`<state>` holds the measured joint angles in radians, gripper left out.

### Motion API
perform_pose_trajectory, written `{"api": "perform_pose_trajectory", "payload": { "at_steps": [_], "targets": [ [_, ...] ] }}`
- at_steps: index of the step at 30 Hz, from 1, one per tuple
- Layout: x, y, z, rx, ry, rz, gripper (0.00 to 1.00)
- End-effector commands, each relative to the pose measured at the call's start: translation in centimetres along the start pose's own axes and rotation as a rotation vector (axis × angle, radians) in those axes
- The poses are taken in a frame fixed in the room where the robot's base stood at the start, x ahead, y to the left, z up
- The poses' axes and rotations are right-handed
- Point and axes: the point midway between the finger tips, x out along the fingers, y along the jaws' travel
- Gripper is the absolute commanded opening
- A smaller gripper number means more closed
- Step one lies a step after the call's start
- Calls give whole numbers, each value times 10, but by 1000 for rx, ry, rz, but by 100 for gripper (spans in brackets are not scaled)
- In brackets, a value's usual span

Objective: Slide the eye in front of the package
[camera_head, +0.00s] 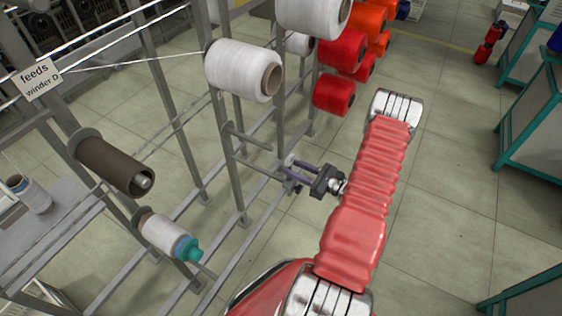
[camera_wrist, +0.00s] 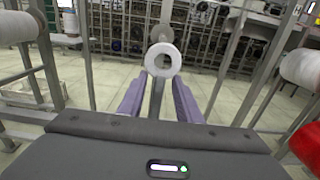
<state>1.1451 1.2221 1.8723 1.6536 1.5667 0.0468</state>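My gripper (camera_head: 292,178) reaches left toward the grey creel frame in the head view. Its purple fingers (camera_wrist: 160,92) stand apart in the wrist view. A white ring (camera_wrist: 163,59), apparently the eye, is at or just beyond the fingertips. A grey stem (camera_wrist: 156,97) shows below it, between the fingers; contact cannot be told. The eye is too small to make out clearly in the head view. A large white package (camera_head: 243,71) sits on the frame with yarn running left from it. Which package is meant cannot be told.
A red package (camera_head: 333,95) hangs above and beyond my gripper. Grey uprights (camera_head: 232,170) stand close by.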

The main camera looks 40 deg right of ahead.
Motion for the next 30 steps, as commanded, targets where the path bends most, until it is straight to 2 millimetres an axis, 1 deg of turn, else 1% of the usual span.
{"api": "perform_pose_trajectory", "payload": {
  "at_steps": [1,6,12,15,23,30],
  "targets": [
    [8,1,0,0,0,4,31],
    [32,1,0,-1,0,3,31],
    [50,0,0,0,0,2,31],
    [54,0,0,1,0,1,31],
    [55,0,0,0,0,0,31],
    [55,0,0,0,0,0,15]
  ]
}}
